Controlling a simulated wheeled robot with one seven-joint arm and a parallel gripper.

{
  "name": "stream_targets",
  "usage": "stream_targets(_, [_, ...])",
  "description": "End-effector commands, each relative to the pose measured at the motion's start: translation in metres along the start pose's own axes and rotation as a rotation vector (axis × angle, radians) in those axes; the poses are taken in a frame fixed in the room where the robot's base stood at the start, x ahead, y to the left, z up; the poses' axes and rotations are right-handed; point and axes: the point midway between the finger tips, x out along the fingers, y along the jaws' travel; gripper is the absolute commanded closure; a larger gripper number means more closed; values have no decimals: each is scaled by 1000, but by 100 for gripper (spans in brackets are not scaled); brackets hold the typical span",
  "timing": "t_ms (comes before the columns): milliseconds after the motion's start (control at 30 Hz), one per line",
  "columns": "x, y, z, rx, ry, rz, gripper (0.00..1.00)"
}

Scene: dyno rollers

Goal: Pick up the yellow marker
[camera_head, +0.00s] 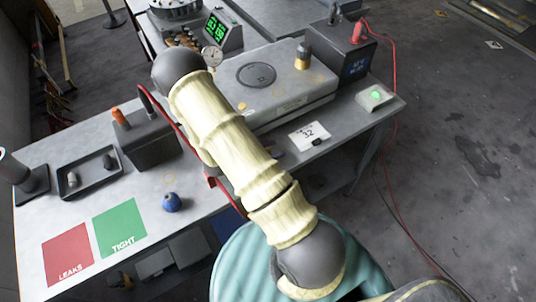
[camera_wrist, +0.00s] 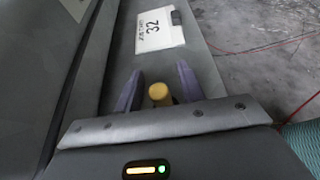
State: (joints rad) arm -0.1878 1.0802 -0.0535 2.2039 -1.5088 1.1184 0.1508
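A yellow round-ended object, which looks like the yellow marker (camera_wrist: 158,91), shows end-on in the wrist view. It lies between the two purple-grey fingers of my gripper (camera_wrist: 159,76). The fingers are apart, with a narrow gap visible on each side of the yellow end. The marker's lower part is hidden by the gripper body. In the head view my arm covers most of the gripper and I cannot make out the marker there.
A white card reading 32 (camera_head: 309,134) lies near the table edge, just ahead of my gripper. The grey flat-topped machine (camera_head: 285,90) stands beside it. A blue ball (camera_head: 171,202), dark tray (camera_head: 88,189), red pad (camera_head: 68,256) and green pad (camera_head: 119,228) are at left.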

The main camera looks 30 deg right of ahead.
Motion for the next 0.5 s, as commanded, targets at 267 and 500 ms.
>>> stream_targets(267, [0, 0, 0, 0, 0, 0, 100])
stream_targets(500, [0, 0, 1, 1, 0, -1, 100])
